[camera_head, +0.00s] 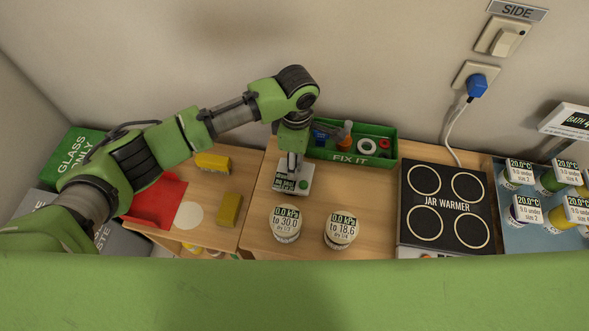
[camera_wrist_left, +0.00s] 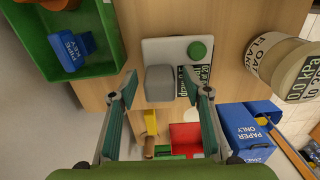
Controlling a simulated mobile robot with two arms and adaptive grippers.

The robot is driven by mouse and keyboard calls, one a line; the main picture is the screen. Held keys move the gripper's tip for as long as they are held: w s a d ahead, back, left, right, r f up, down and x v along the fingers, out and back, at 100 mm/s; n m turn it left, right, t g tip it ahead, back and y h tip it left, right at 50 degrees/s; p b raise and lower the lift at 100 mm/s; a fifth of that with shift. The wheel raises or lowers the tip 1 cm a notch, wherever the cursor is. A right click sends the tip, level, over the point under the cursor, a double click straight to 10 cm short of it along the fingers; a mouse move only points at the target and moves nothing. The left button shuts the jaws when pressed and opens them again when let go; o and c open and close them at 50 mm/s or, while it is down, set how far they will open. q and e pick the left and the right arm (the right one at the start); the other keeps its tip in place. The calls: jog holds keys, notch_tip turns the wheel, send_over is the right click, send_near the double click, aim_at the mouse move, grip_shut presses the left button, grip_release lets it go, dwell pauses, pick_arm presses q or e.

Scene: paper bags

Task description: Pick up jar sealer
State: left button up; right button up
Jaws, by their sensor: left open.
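The jar sealer (camera_head: 290,183) is a small pale grey device with a green button and a dark display, on the wooden table in front of the green crate. In the left wrist view the jar sealer (camera_wrist_left: 195,45) shows its green button, its display and a raised grey block. My left gripper (camera_head: 292,162) points down at the sealer. In the left wrist view my left gripper (camera_wrist_left: 162,88) is open, with one fingertip on each side of the grey block, and a gap shows on both sides. Its height above the block is hard to tell. My right gripper is not in view.
The green FIX IT crate (camera_head: 367,161) with tools stands right behind the sealer. Two labelled jars (camera_head: 287,224) (camera_head: 341,230) stand in front. The jar warmer (camera_head: 445,204) is to the right.

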pick_arm(q)
jog(key=shift+f, duration=0.1)
grip_shut()
